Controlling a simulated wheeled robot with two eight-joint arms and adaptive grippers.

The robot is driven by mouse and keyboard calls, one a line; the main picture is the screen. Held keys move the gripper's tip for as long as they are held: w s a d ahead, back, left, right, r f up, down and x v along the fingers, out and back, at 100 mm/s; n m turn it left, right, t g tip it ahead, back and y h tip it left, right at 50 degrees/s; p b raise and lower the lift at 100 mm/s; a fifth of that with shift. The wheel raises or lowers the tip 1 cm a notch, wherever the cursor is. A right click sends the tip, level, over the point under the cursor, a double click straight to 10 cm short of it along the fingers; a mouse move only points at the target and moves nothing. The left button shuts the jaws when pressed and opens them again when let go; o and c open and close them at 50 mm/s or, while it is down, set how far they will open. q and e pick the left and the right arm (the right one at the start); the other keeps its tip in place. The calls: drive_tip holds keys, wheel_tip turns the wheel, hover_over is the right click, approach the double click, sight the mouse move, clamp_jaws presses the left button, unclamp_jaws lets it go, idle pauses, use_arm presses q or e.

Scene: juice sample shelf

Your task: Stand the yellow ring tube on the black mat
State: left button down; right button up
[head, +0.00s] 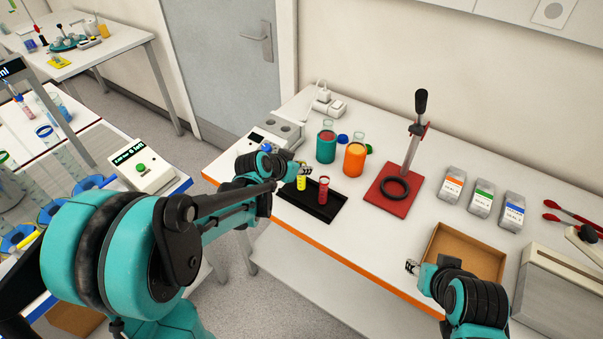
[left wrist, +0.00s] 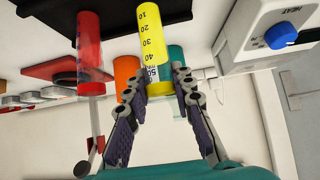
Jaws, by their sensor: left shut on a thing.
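The yellow ring tube (head: 301,183), clear with yellow contents and a printed scale, is upright at the left part of the black mat (head: 324,216). My left gripper (head: 305,169) is shut on its upper part; in the left wrist view the tube (left wrist: 150,35) sits between the two fingers (left wrist: 160,88). I cannot tell whether its bottom touches the mat. A red tube (head: 323,191) stands on the mat to the right of it. My right gripper (head: 411,267) is over the table's front edge, away from the tubes; its jaws are too small to read.
Behind the mat stand a teal container (head: 326,148) and an orange container (head: 354,160). A heater with a blue knob (left wrist: 281,35) is close by. A red-based stand (head: 393,202), several bottles and a cardboard box (head: 466,238) are to the right.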

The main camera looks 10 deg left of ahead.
use_arm(q)
drive_tip(key=shift+w+f, duration=0.1)
drive_tip(key=shift+f, duration=0.6)
drive_tip(key=shift+f, duration=0.1)
drive_tip(key=c, duration=1.3)
unclamp_jaws()
